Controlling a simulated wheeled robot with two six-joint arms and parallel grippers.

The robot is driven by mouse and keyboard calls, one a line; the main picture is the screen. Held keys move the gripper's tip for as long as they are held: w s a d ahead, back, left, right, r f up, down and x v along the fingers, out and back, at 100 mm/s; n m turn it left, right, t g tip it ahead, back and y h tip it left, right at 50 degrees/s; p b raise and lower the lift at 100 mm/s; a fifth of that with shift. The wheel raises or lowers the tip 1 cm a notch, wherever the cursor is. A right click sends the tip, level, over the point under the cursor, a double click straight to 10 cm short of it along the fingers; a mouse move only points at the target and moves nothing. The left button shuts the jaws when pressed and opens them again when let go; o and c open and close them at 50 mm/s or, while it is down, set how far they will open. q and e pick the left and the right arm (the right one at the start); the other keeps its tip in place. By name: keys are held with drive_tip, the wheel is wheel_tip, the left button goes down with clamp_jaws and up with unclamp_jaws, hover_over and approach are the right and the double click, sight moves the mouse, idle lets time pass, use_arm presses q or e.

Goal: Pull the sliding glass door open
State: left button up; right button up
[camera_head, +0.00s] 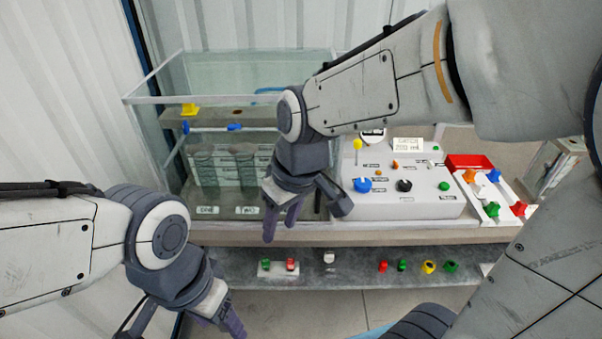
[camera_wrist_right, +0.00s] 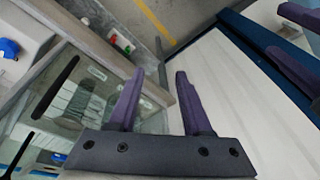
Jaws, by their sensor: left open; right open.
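The glass case (camera_head: 225,85), with clear panes in a pale frame, stands at left centre in the head view. I cannot pick out the sliding door's edge or tell how far it is open. My right gripper (camera_head: 300,212) is open in front of the case's right part, pointing down, and hides some of it. In the right wrist view its two purple fingers (camera_wrist_right: 160,80) are apart with nothing between them. A glass pane (camera_wrist_right: 105,95) lies to their left, with a dark bar (camera_wrist_right: 60,88). My left gripper (camera_head: 188,328) is open and empty at lower left.
A grey control panel (camera_head: 405,190) with coloured knobs stands right of the case. A red-and-white tray (camera_head: 468,163) of parts is beyond it. A lower shelf (camera_head: 340,270) holds small coloured parts. A white corrugated wall (camera_head: 60,90) bounds the left side.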

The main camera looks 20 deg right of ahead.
drive_tip(key=w+d+r+m+t, duration=0.2)
drive_tip(key=w+d+t, duration=0.1)
drive_tip(key=w+d, duration=1.05)
drive_tip(key=shift+h, duration=0.3)
drive_tip(key=x, duration=0.9)
drive_tip(key=shift+s+d+f+p, duration=0.2)
drive_tip(key=shift+s+d+p, duration=0.05)
drive_tip(key=shift+p, duration=0.1)
clamp_jaws()
